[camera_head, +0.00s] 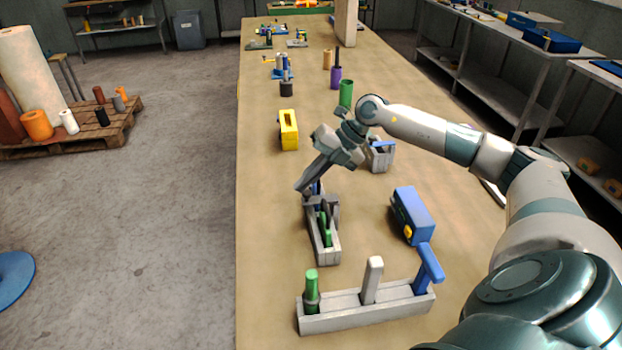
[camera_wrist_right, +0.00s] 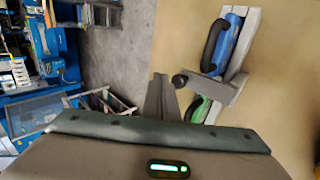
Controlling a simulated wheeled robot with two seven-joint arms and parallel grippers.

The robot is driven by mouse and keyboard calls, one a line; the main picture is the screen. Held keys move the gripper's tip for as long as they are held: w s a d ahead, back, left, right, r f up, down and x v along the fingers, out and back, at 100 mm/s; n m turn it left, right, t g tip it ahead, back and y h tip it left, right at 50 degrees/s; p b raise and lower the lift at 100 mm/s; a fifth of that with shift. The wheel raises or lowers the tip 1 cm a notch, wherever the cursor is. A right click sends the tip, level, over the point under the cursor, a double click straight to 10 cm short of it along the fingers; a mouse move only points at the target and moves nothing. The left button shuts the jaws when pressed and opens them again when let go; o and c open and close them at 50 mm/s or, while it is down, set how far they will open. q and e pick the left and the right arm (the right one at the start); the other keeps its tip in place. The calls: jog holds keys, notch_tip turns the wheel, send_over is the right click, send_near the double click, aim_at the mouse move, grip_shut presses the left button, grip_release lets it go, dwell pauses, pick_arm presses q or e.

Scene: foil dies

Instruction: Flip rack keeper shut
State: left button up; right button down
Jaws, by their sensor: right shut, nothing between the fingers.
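A narrow grey rack (camera_head: 328,254) stands on the workbench, running away from me, with green-handled and blue-handled tools in it. In the right wrist view the rack (camera_wrist_right: 249,42) holds a blue handle (camera_wrist_right: 221,45) and a green handle (camera_wrist_right: 200,109). A grey keeper bar (camera_wrist_right: 216,90) with a dark knob lies across the rack between these handles; I cannot tell if it is fully seated. My right gripper (camera_head: 300,189) is shut and empty at the rack's far left end. Its fingertips (camera_wrist_right: 160,80) are just beside the knob; contact is unclear. My left gripper is not in view.
A front rack (camera_head: 345,322) holds green, grey and blue handles. A blue box-shaped device (camera_head: 414,211) stands right of the keeper rack. A yellow block (camera_head: 288,130) and a green cylinder (camera_head: 346,93) stand farther back. The bench left of the keeper rack is clear.

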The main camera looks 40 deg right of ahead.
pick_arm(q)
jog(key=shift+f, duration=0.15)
pick_arm(e)
jog(key=shift+w+a+f, duration=0.1)
jog(key=shift+a+f, duration=0.05)
jog(key=shift+f, duration=0.1)
dwell(0.3)
